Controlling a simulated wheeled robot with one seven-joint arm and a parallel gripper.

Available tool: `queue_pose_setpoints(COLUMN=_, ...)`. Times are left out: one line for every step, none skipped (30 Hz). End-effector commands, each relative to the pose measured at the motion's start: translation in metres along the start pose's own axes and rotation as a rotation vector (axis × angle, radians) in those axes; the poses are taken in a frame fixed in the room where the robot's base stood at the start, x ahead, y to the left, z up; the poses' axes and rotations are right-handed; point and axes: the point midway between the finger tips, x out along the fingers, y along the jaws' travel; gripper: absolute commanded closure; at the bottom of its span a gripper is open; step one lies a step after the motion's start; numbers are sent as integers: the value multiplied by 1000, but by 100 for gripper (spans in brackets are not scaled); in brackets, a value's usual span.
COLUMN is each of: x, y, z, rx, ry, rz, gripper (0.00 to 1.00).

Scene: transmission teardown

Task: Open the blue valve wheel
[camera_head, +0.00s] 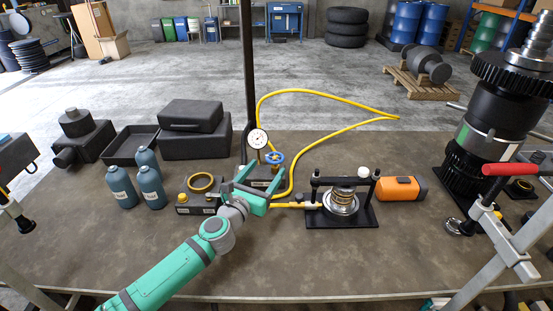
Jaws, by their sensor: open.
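The blue valve wheel (274,157) sits near the middle of the workbench, beside a round white dial gauge (257,138) on a dark base. My gripper (258,186), teal, reaches in from the lower left. Its two fingers are spread apart, and they lie just in front of and below the wheel in the picture. I see nothing between the fingers. Whether a finger touches the wheel cannot be told from this view. The gripper hides part of the dark base under the wheel.
A yellow hose (330,134) loops behind the wheel and runs down on its right. A black post (247,70) rises just behind the gauge. A black press fixture (342,205) stands to the right, and several blue-grey bottles (150,180) to the left. The bench front is mostly clear.

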Motion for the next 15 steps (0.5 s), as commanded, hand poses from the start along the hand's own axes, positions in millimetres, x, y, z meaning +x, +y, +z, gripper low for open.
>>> queue_pose_setpoints(x=10, y=-1, z=0, rx=-1, ry=0, rz=-2, gripper=31)
queue_pose_setpoints(x=16, y=-1, z=0, rx=-2, ry=0, rz=-2, gripper=31)
queue_pose_setpoints(x=23, y=-2, z=0, rx=-3, ry=0, rz=-2, gripper=31)
queue_pose_setpoints(x=28, y=-2, z=0, rx=-3, ry=0, rz=-2, gripper=31)
queue_pose_setpoints(x=33, y=-1, z=0, rx=-3, ry=0, rz=-2, gripper=31)
queue_pose_setpoints(x=39, y=-2, z=0, rx=-3, ry=-1, rz=-3, gripper=31)
queue_pose_setpoints(x=44, y=-2, z=0, rx=-3, ry=-1, rz=-2, gripper=31)
queue_pose_setpoints(x=48, y=-2, z=0, rx=-3, ry=-1, rz=-3, gripper=31)
queue_pose_setpoints(x=53, y=-2, z=0, rx=-2, ry=-1, rz=-3, gripper=31)
queue_pose_setpoints(x=56, y=-2, z=0, rx=-2, ry=-1, rz=-2, gripper=31)
queue_pose_setpoints(x=60, y=-2, z=0, rx=-3, ry=-1, rz=-3, gripper=31)
queue_pose_setpoints(x=63, y=-2, z=0, rx=-3, ry=-1, rz=-2, gripper=31)
queue_pose_setpoints(x=65, y=-1, z=0, rx=-4, ry=-1, rz=-2, gripper=31)
queue_pose_setpoints(x=68, y=-1, z=0, rx=-4, ry=-1, rz=-1, gripper=31)
queue_pose_setpoints(x=70, y=-1, z=0, rx=-4, ry=-1, rz=-2, gripper=31)
